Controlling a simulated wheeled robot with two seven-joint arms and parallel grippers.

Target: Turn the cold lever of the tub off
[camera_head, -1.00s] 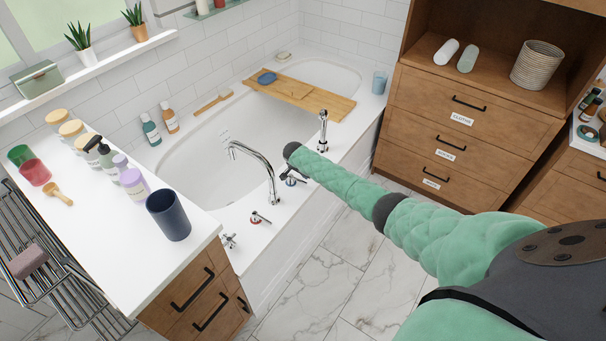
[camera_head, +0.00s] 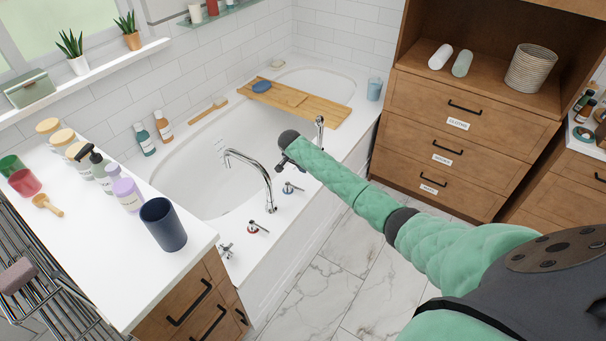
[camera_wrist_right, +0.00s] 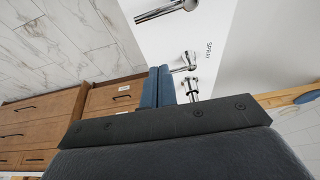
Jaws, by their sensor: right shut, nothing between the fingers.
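The bathtub (camera_head: 205,190) has a chrome spout (camera_head: 250,165) on its near rim. The cold lever (camera_head: 290,188), with a blue base ring, stands on the rim to the right of the spout. Its handle points right in the head view. The red-ringed hot lever (camera_head: 257,227) is to the left of it. My right gripper (camera_head: 283,162) is just above and behind the cold lever in the picture, apparently apart from it. In the right wrist view its blue fingers (camera_wrist_right: 158,86) are closed and empty, beside chrome fittings (camera_wrist_right: 186,64). My left gripper is out of view.
A chrome hand shower (camera_head: 319,130) stands right of the cold lever. A cross handle (camera_head: 226,251) is at the rim's near end. A wooden bath tray (camera_head: 320,108) spans the tub. A white-topped counter (camera_head: 100,250) is at left, drawers (camera_head: 420,130) at right.

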